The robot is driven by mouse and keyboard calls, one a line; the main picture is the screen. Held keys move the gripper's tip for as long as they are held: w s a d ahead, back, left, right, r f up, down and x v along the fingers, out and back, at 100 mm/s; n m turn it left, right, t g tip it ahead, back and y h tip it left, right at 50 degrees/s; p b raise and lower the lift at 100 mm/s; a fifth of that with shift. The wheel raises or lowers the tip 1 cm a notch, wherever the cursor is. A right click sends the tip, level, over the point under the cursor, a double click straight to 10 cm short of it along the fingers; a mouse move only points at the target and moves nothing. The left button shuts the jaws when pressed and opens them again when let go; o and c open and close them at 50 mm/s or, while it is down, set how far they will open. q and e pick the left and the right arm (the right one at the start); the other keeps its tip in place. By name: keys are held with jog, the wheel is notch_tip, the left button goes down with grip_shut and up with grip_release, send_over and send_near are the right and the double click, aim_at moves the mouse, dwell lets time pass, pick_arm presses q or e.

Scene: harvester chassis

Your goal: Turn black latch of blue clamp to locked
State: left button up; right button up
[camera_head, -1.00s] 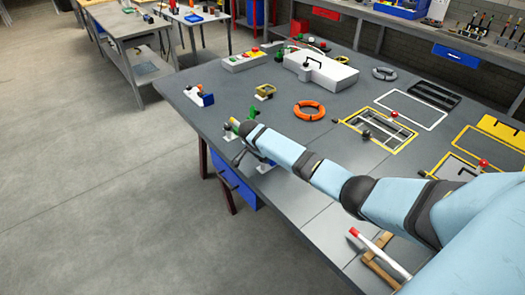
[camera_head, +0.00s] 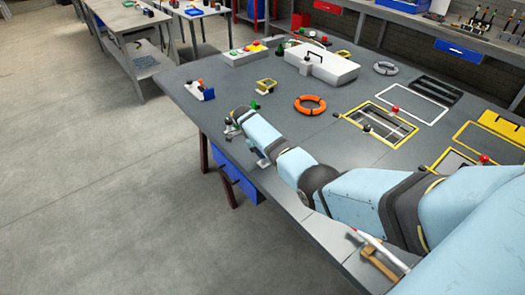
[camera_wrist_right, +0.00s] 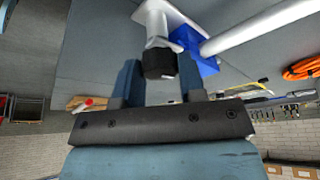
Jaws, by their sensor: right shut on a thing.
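The blue clamp (camera_wrist_right: 196,52) shows near the top middle of the right wrist view, against a white rod. The black latch (camera_wrist_right: 159,62) is the dark end of a pale stem just left of the clamp's blue body. My right gripper (camera_wrist_right: 160,80) has its two blue-grey fingers on either side of the latch and is shut on it. In the head view my right arm comes in from the right, and its hand (camera_head: 236,124) is at the table's left front edge. The arm hides most of the clamp there. My left gripper is in neither current view.
An orange ring (camera_head: 310,105) lies on the grey table, with a white case (camera_head: 320,66) behind it. A small blue-and-white fixture (camera_head: 200,92) stands at the table's left edge. A hammer (camera_head: 380,262) lies near the front edge under my arm.

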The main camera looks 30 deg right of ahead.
jog(key=shift+f+m, duration=0.1)
jog(key=shift+m, duration=0.3)
jog(key=shift+d+m, duration=0.1)
jog(key=shift+m, duration=0.3)
jog(key=o, duration=0.9)
jog(key=shift+o, duration=0.2)
jog(key=b+v, duration=0.2)
jog(key=v, duration=1.2)
jog(key=shift+w+d, duration=0.15)
jog(key=shift+d, duration=0.1)
